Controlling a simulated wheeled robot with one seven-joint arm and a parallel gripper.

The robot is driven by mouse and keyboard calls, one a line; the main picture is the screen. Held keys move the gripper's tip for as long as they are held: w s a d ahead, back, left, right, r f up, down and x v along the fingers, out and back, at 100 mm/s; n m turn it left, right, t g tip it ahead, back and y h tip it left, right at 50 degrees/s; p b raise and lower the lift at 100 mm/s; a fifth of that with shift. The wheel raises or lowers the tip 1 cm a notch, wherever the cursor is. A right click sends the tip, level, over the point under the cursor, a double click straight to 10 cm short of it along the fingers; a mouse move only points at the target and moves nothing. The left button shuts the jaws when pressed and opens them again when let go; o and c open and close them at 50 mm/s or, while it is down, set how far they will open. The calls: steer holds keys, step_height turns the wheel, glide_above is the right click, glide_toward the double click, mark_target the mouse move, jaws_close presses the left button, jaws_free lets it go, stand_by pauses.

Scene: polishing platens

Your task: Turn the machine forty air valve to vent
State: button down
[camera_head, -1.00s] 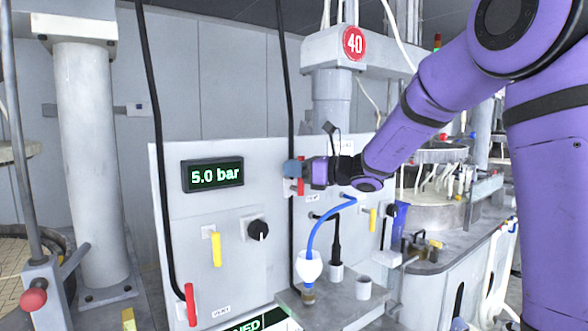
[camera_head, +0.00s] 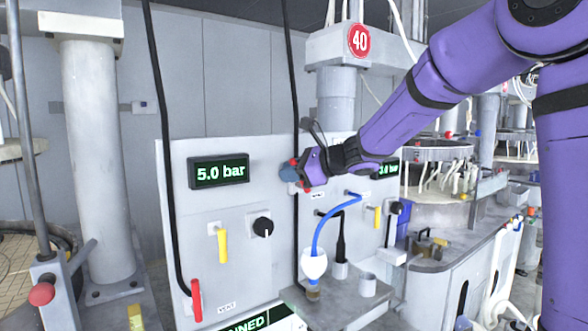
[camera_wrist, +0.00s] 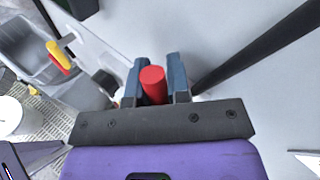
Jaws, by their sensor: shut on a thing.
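The round red sign reading 40 (camera_head: 359,41) is on the machine column above the grey panel. My gripper (camera_head: 291,173) is at the panel, below and left of that sign. It is shut on a red valve handle (camera_wrist: 153,86), which sits between the two blue-grey fingers (camera_wrist: 158,80) in the wrist view. In the head view only a little red of this handle shows around the fingers. My gripper is tilted there. The valve body and its labels are mostly hidden by my gripper.
A second red handle (camera_head: 196,300) hangs at the lower left beside a VENT label (camera_head: 226,306). A display (camera_head: 219,171) reads 5.0 bar. A black hose (camera_head: 294,110) runs down close to my gripper. A blue tube (camera_head: 322,222) and a small shelf (camera_head: 335,302) are below.

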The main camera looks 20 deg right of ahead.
steer(key=shift+s+a+f+n+h, duration=0.15)
steer(key=shift+a+f+n+h, duration=0.35)
steer(key=shift+n+h, duration=0.4)
steer(key=shift+s+a+f+n+h, duration=0.1)
steer(key=shift+a+f+n+h, duration=0.1)
steer(key=shift+f+n+h, duration=0.3)
steer(key=shift+s+a+f+n+h, duration=0.1)
steer(key=shift+a+f+n+h, duration=0.15)
steer(key=shift+n+h, duration=0.35)
steer(key=shift+f+n+h, duration=0.8)
steer(key=shift+f+h, duration=0.05)
steer(key=shift+h, duration=0.25)
steer(key=shift+f+n+t+h, duration=0.3)
steer(key=shift+f+n+h, duration=0.3)
steer(key=shift+h, duration=0.1)
steer(key=c, duration=1.4)
jaws_free()
steer(key=shift+o, duration=0.2)
steer(key=shift+r, duration=0.1)
steer(key=v, duration=1)
steer(key=shift+s, duration=0.3)
